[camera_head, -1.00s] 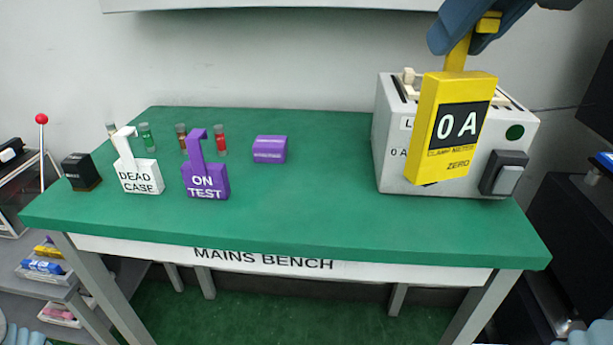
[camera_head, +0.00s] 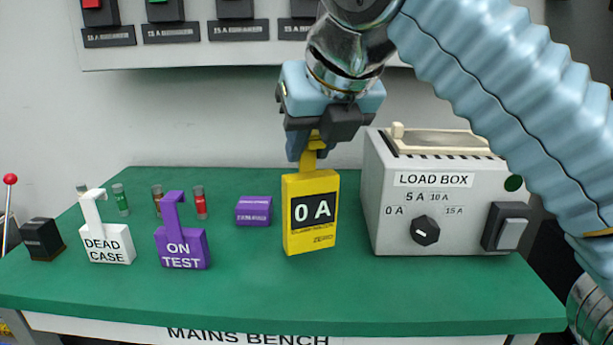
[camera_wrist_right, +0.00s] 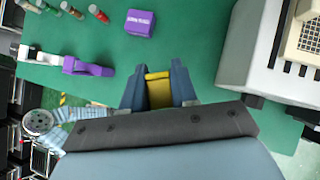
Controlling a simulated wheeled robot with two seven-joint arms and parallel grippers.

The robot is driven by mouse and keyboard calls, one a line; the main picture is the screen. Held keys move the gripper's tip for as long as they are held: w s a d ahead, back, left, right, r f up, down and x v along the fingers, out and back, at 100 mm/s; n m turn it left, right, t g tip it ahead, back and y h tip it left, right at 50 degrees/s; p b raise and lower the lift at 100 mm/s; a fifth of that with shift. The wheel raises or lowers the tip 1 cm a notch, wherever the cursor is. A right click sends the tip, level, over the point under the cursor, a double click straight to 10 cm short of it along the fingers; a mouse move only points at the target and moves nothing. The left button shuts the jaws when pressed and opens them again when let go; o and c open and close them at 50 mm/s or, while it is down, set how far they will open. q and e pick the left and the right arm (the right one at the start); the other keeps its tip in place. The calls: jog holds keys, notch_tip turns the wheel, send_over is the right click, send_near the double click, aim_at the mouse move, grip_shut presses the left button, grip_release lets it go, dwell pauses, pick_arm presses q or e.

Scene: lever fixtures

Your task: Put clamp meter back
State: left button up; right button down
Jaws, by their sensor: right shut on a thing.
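The yellow clamp meter (camera_head: 311,238) reads "0 A" and hangs upright below my right gripper (camera_head: 312,148), left of the load box. The right gripper is shut on the meter's top part. In the right wrist view the yellow top of the meter (camera_wrist_right: 159,92) shows between the two fingers of the right gripper (camera_wrist_right: 158,85). I cannot tell whether the meter's bottom touches the green bench.
The load box (camera_head: 425,200) with dial and switch stands at the right. A purple block (camera_head: 254,211), purple "ON TEST" piece (camera_head: 182,248), white "DEAD CASE" piece (camera_head: 107,243), black block (camera_head: 43,240) and several small fuses stand left. The green bench front (camera_head: 330,290) is clear. Breakers hang above.

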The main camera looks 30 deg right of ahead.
aim_at(306, 168)
jog(key=f, duration=0.2)
jog(key=f+b, duration=0.1)
jog(key=shift+w+a+f, duration=0.1)
jog(key=shift+w+f, duration=0.1)
jog(key=shift+f, duration=0.2)
jog(key=c, duration=0.9)
grip_release()
jog(key=shift+r, duration=0.1)
jog(key=p+v, duration=0.4)
jog(key=v, duration=0.8)
